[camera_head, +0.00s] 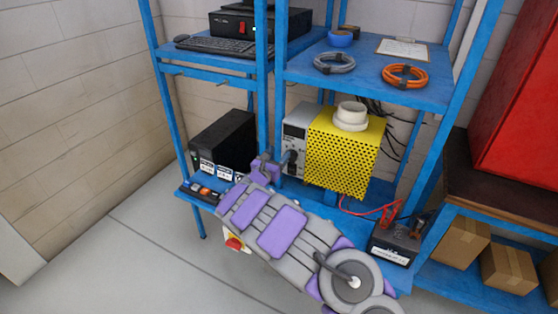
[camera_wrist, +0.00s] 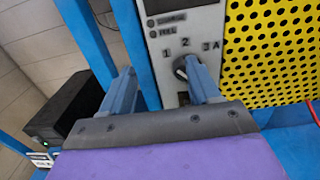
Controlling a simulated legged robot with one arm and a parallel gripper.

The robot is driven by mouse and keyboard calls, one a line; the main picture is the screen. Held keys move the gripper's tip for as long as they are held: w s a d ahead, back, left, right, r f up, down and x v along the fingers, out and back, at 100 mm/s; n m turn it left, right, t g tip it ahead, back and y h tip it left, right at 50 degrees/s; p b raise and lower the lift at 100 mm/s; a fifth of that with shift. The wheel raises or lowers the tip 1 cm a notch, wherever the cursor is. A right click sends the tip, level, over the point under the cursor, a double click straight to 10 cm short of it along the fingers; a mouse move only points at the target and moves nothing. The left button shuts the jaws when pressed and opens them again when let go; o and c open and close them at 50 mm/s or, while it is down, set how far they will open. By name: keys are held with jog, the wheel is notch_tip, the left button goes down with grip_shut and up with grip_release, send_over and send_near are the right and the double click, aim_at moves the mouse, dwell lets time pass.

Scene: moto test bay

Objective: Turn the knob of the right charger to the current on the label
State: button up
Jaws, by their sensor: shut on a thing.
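The right charger is a box with a yellow perforated cover (camera_head: 345,155) and a grey front panel (camera_head: 295,128). Its dark round knob (camera_wrist: 181,68) is partly hidden by a finger; the marks 1, 2 and 3A stand above it. My gripper (camera_head: 277,158) also shows in the head view. The knob's pointer and the current label cannot be read.
A blue post (camera_wrist: 133,40) rises left of the charger panel, close to my fingers. A black box (camera_head: 224,140) stands to the left. A white ring-shaped thing (camera_head: 351,116) sits on the charger. A battery (camera_head: 396,243) with red leads is at right.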

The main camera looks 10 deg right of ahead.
jog(key=shift+w+d+f, duration=0.1)
jog(key=shift+w+f, duration=0.05)
jog(key=shift+a+f+b, duration=0.25)
jog(key=shift+f+b, duration=0.1)
jog(key=shift+f, duration=0.05)
jog(key=shift+d, duration=0.15)
jog(key=shift+c, duration=0.2)
jog(key=shift+r, duration=0.3)
jog(key=shift+c, duration=0.3)
jog(key=shift+c, duration=0.3)
